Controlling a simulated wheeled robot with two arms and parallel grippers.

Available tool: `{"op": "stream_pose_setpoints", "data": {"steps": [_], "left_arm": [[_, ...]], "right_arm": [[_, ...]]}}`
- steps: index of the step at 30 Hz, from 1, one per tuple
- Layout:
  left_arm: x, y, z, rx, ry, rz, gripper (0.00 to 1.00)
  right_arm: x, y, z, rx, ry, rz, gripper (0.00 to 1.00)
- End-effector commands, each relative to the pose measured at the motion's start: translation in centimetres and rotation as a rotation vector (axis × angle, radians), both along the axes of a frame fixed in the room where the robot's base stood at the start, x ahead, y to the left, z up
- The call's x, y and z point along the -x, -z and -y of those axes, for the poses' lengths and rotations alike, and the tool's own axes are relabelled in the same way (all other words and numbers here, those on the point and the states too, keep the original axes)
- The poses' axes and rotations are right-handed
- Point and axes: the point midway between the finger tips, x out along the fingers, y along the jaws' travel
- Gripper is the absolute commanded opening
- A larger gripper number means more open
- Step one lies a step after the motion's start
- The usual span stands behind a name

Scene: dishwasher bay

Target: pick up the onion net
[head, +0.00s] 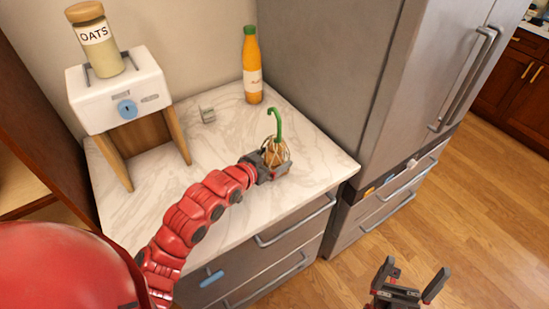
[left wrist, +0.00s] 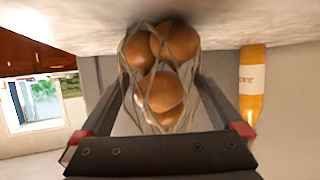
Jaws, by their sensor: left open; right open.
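The onion net (head: 275,152) stands on the marble counter near its right front edge, with a green handle or tie (head: 278,122) sticking up. In the left wrist view the onion net (left wrist: 160,75) shows several brown onions inside a pale mesh. My left gripper (head: 273,168) is at the net, with its fingers open on either side of it. In the left wrist view the left gripper (left wrist: 160,105) has the net between its two fingers; whether they touch it I cannot tell. My right gripper (head: 413,283) is open and empty, low over the floor at the right.
An orange bottle (head: 252,70) stands behind the net on the counter (head: 225,135). A white box on wooden legs (head: 118,90) carries an oats jar (head: 95,40). The steel fridge (head: 345,75) bounds the right side.

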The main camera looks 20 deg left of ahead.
Motion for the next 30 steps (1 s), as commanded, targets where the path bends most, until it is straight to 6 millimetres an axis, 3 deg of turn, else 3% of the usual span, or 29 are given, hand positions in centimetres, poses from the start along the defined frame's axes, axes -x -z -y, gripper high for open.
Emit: {"op": "stream_pose_setpoints", "data": {"steps": [11, 27, 30], "left_arm": [[-0.79, 0.43, 0.19, -0.001, -0.002, -0.001, 1.0], [-0.77, 0.42, 0.18, -0.001, -0.002, -0.001, 0.03], [-0.77, 0.42, 0.18, -0.001, -0.002, -0.001, 0.0]], "right_arm": [[0.0, -0.17, 0.0, 0.0, 0.0, 0.0, 1.0], [0.0, -0.17, 0.0, 0.0, 0.0, 0.0, 1.0], [0.0, -0.17, 0.0, 0.0, 0.0, 0.0, 1.0]]}}
